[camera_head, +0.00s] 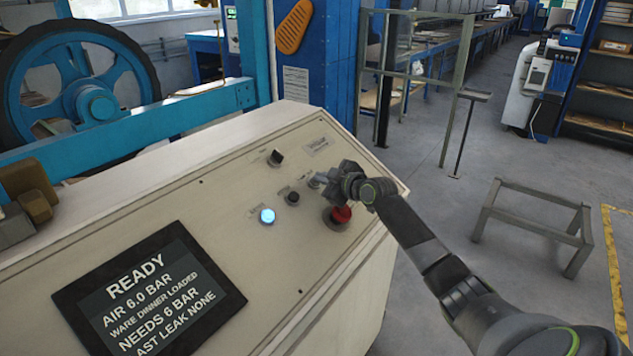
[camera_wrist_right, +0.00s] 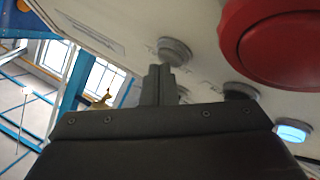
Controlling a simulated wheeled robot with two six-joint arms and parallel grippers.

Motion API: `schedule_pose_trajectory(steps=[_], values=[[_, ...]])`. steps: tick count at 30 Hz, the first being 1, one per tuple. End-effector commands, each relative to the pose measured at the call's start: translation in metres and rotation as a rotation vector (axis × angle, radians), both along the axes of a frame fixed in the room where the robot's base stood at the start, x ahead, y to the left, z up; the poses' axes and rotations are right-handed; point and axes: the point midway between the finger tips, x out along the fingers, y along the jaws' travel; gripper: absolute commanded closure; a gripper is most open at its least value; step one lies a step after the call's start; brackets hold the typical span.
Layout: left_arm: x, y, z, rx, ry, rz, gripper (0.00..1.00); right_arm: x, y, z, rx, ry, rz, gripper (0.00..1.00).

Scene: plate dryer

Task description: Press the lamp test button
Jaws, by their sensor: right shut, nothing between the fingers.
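The sloped cream control panel (camera_head: 215,205) carries a row of small controls, with labels too small to read, so I cannot tell by label which is the lamp test button. My right gripper (camera_head: 318,180) is over the panel's right part, with its fingers shut and empty. In the right wrist view the shut fingertips (camera_wrist_right: 160,72) point at a pale grey round button (camera_wrist_right: 174,51) and overlap its lower edge; I cannot tell whether they touch. A black button (camera_head: 292,198) and a lit blue button (camera_head: 267,216) are to the left. My left gripper is not in view.
A large red mushroom button (camera_head: 342,214) sits close below my right gripper and looms in the right wrist view (camera_wrist_right: 275,40). A black selector knob (camera_head: 276,158) is higher on the panel. A display (camera_head: 150,295) reading READY is at lower left.

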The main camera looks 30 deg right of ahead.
Motion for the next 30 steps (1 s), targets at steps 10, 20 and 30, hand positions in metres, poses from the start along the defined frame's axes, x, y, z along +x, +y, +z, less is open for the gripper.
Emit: schedule_pose_trajectory(steps=[10,20,30], values=[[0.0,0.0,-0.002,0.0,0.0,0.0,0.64,0.0,0.0,-0.002,0.001,0.002,-0.001,1.0],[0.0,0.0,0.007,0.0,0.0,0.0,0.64,-0.004,-0.002,0.009,-0.001,0.001,0.0,1.0],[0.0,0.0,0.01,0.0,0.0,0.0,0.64,-0.008,-0.003,0.014,0.0,0.001,0.0,1.0]])
